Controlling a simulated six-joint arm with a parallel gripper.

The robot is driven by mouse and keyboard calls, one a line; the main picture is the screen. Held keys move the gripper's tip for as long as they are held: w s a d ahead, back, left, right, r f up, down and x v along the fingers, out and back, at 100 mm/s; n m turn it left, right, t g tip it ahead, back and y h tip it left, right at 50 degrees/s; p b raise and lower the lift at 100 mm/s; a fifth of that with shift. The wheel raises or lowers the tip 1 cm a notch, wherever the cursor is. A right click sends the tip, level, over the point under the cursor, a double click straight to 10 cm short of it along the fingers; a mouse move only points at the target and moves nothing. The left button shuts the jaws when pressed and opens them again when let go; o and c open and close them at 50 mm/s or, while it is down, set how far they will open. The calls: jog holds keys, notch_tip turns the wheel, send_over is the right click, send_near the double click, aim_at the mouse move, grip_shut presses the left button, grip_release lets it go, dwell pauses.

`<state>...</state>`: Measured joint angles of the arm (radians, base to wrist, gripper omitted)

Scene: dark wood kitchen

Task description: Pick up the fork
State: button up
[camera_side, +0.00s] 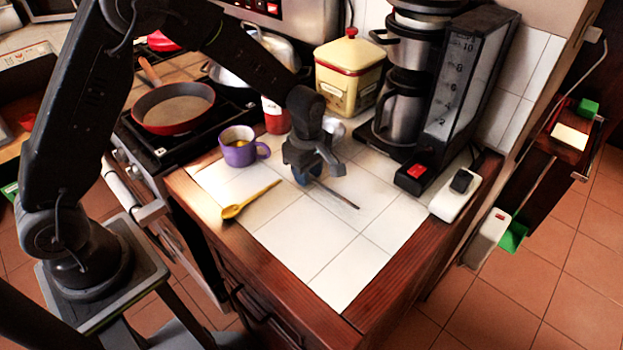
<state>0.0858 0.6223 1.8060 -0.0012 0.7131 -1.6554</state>
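My gripper (314,172) points down over the white tiled counter, at its middle toward the back. A thin, dark, stick-like piece (340,196) runs from under the gripper toward the lower right; it may be the fork's handle. Its other end is hidden behind the gripper, so I cannot see tines. A blue, rounded thing (300,177) shows partly just behind the gripper's left side. I cannot tell whether the fingers are apart or shut, or whether they touch the thin piece.
A yellow spoon (250,200) and a purple mug (239,148) are left of the gripper. A yellow tin (347,80), coffee machine (400,120) and white power strip (455,196) stand behind and right. The front tiles are clear. A red pan (173,107) sits on the stove.

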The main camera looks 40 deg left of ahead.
grip_shut()
jog(key=shift+r, duration=0.45)
jog(key=r, duration=0.2)
jog(key=a+r, duration=0.1)
jog(key=r, duration=0.1)
jog(key=shift+s+r, duration=0.1)
jog(key=shift+r, duration=0.05)
jog(key=s+a+r, duration=0.3)
jog(key=a+r, duration=0.3)
jog(key=a, duration=0.3)
jog(key=shift+w+d+f, duration=0.55)
jog(key=shift+d+f, duration=0.1)
jog(key=shift+f, duration=1)
jog(key=shift+w+d+f, duration=0.5)
jog(key=shift+d+f, duration=0.1)
jog(key=shift+f, duration=1)
jog(key=shift+w+d+f, duration=0.55)
jog(key=shift+d+f, duration=0.1)
jog(key=shift+f, duration=1)
jog(key=shift+f, duration=0.7)
